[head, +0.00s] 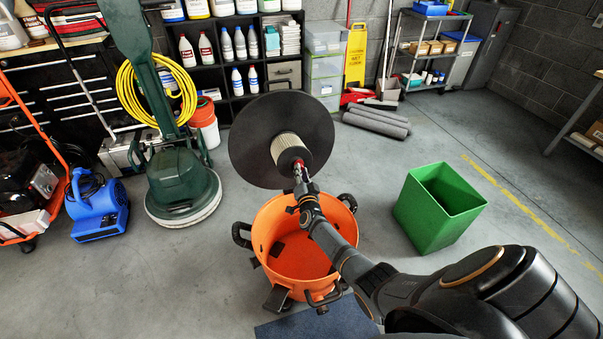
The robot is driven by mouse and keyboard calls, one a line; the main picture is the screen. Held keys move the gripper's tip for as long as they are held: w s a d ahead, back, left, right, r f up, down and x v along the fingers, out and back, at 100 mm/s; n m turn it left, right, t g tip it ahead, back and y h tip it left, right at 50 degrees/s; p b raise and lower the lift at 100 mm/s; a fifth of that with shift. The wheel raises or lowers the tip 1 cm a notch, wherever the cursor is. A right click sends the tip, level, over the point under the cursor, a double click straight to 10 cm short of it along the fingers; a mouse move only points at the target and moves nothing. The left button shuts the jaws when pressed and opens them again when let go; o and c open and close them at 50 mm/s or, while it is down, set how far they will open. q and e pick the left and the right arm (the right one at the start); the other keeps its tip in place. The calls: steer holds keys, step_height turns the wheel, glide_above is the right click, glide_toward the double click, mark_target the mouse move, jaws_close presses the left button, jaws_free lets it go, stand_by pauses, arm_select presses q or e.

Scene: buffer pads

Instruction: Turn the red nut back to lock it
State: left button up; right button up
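A black round disc (252,118) stands tilted up above the back of an open orange drum (280,225). A pale pleated filter (287,143) with a dark end cap sticks out from the disc toward me. A small bit of red (298,166), probably the red nut, shows at the cap's end, mostly covered by my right gripper. My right gripper (300,174) is at that cap end, over the drum's back rim. Its fingers are too small and hidden to tell whether they are open or shut on the nut. My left gripper is out of view.
A blue mat (315,318) lies under the drum's front. A green bin (432,215) stands to the right. A green floor machine (180,175) and a blue blower (97,205) stand left. Shelves line the back wall. Bare floor lies between.

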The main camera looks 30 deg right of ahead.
steer(key=o, duration=0.4)
steer(key=v, duration=1.2)
